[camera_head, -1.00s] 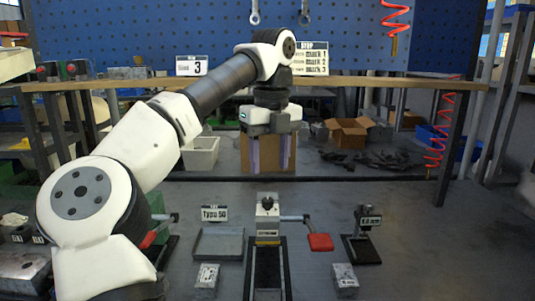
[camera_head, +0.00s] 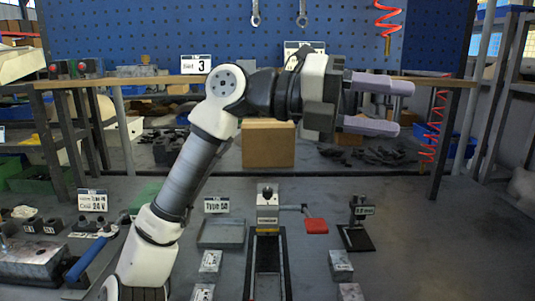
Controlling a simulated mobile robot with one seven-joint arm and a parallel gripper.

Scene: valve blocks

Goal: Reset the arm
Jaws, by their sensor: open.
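My arm rises from the lower left of the head view and bends at an elbow near the sign marked 3. My gripper (camera_head: 390,106) points to the right, in the air above the workbench. Its two pale purple fingers are spread apart, one above the other. Nothing shows between them.
A clamp with a red handle (camera_head: 316,226) stands at the bench's middle, with a small gauge stand (camera_head: 356,228) to its right. Metal blocks (camera_head: 341,265) lie in front. A shallow grey tray (camera_head: 221,234) is left of the clamp. A cardboard box (camera_head: 268,144) stands behind. The right of the bench is clear.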

